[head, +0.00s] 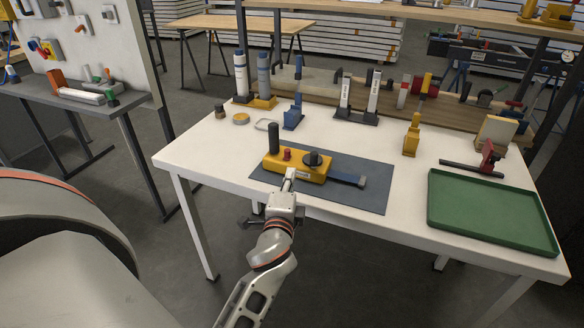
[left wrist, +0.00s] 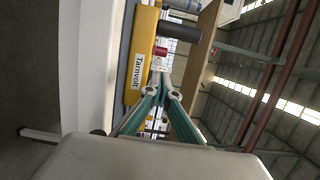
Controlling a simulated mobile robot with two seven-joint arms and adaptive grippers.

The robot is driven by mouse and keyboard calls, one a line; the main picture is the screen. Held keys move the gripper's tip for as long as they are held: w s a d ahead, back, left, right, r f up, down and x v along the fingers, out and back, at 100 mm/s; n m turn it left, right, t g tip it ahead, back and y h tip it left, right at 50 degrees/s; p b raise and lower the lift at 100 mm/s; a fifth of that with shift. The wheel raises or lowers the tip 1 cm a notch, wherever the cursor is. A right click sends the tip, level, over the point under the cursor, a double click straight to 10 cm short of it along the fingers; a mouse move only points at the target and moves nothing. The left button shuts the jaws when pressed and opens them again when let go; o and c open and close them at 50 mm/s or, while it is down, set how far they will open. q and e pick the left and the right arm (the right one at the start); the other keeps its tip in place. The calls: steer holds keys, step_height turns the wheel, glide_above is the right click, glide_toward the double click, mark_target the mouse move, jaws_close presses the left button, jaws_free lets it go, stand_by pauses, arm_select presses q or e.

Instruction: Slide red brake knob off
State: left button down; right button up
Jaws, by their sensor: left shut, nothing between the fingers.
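A yellow unit (head: 295,168) lies on a dark mat (head: 350,196) on the white table. On its top stand a tall black post (head: 273,138), a small red knob (head: 286,154) and a wide black knob (head: 311,158). In the left wrist view the red knob (left wrist: 160,51) shows just beyond my fingertips, with the yellow body (left wrist: 140,58) and its "Tamvolt" label beside it. My left gripper (head: 290,175) is shut and empty at the near side of the unit, close to the red knob. I cannot tell whether the fingertips touch it. My right gripper is not in view.
A green tray (head: 490,240) lies empty at the right. A blue-black lever (head: 348,179) extends right from the unit. The near left tabletop is clear.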

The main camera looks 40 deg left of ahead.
mark_target(293, 165)
arm_select(q)
steer(key=x, duration=0.9)
steer(key=shift+r, duration=0.1)
steer(key=shift+s+d+p, duration=0.1)
steer(key=shift+s+p, duration=0.2)
steer(key=shift+s, duration=0.15)
steer(key=shift+s+d+r, duration=0.1)
steer(key=shift+s, duration=0.6)
steer(key=shift+w+f, duration=0.2)
steer(key=shift+w, duration=0.05)
steer(key=shift+s+r, duration=0.1)
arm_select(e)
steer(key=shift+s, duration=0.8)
